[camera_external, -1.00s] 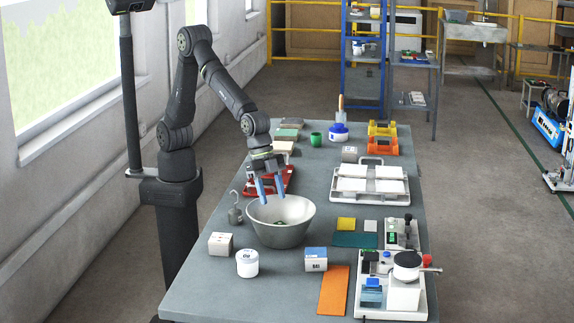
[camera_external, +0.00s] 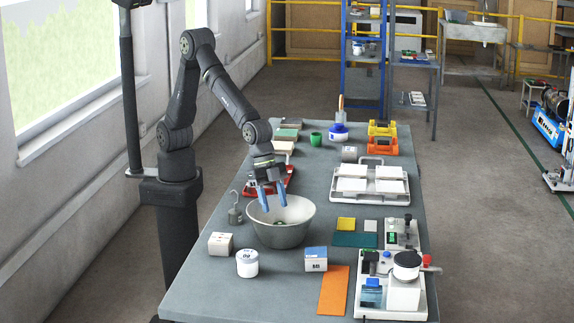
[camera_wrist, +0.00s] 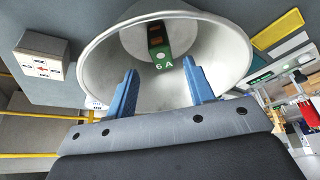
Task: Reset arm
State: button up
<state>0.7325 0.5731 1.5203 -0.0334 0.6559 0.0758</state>
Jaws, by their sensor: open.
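My gripper (camera_external: 272,197) has blue fingers, spread apart with nothing between them. It is above the back-left part of a grey metal bowl (camera_external: 283,238) on the table. In the wrist view my gripper (camera_wrist: 162,92) points toward the open bowl (camera_wrist: 115,62). A small green and dark item marked "6A" (camera_wrist: 161,62) lies inside the bowl, beyond the fingertips and apart from them. In the external view only a bit of green shows inside the bowl.
Around the bowl on the table (camera_external: 215,292) are a white box (camera_external: 220,244), a white jar (camera_external: 247,264), a hook weight (camera_external: 235,212) and a blue-white box (camera_external: 316,259). A red tray (camera_external: 283,182) is behind the gripper. Free air lies above the bowl.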

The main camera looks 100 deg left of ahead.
aim_at(279, 223)
jog(key=x, duration=0.7)
jog(key=shift+f, duration=0.2)
jog(key=shift+r, duration=1.35)
